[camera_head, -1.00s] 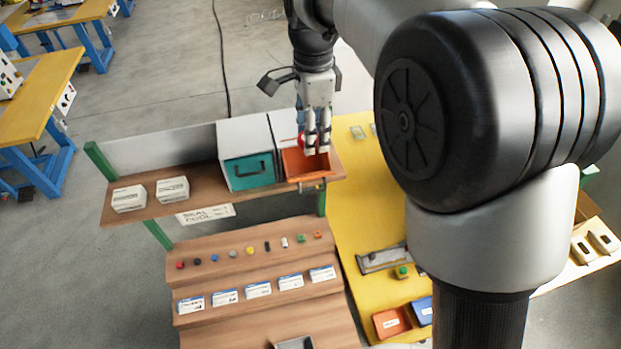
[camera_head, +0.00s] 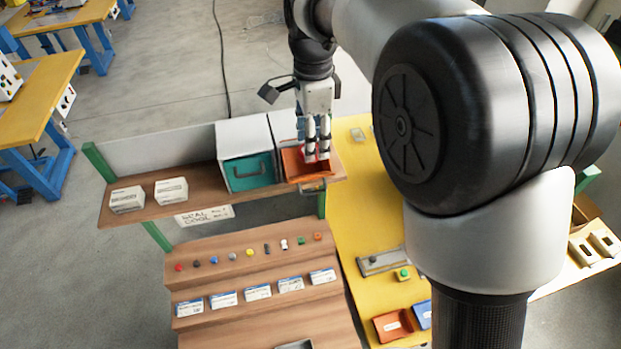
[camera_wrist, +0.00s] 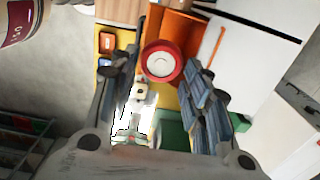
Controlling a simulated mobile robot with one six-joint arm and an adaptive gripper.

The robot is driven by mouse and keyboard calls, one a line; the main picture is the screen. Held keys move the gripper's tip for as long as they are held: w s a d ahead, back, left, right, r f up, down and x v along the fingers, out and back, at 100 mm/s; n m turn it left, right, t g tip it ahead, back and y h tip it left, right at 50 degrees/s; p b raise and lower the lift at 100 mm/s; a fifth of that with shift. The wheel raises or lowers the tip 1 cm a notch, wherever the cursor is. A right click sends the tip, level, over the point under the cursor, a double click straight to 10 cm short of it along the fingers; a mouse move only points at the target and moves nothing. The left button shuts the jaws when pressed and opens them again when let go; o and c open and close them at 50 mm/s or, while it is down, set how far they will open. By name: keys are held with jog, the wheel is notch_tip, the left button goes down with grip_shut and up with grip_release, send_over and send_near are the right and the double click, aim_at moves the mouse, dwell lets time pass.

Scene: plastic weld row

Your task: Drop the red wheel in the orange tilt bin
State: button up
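The red wheel (camera_wrist: 147,72), with a pale hub, sits between the fingertips of my gripper (camera_wrist: 162,68) in the wrist view, touching both fingers. In the head view my gripper (camera_head: 317,156) points down at the mouth of the orange tilt bin (camera_head: 291,170), and the wheel is mostly hidden by the fingers. The bin is tipped open on the wooden shelf. Its orange wall also shows in the wrist view (camera_wrist: 177,26), behind the wheel.
A closed teal-fronted bin (camera_head: 247,172) stands left of the orange one. Two white boxes (camera_head: 127,199) sit farther left on the shelf (camera_head: 215,197). Below, a stepped wooden rack (camera_head: 215,283) holds several small coloured parts. A yellow table (camera_head: 353,215) lies to the right.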

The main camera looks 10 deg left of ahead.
jog(key=o, duration=0.4)
jog(key=shift+c, duration=0.2)
jog(key=shift+r, duration=0.1)
notch_tip(320, 180, up, 12)
dwell(0.4)
dwell(0.4)
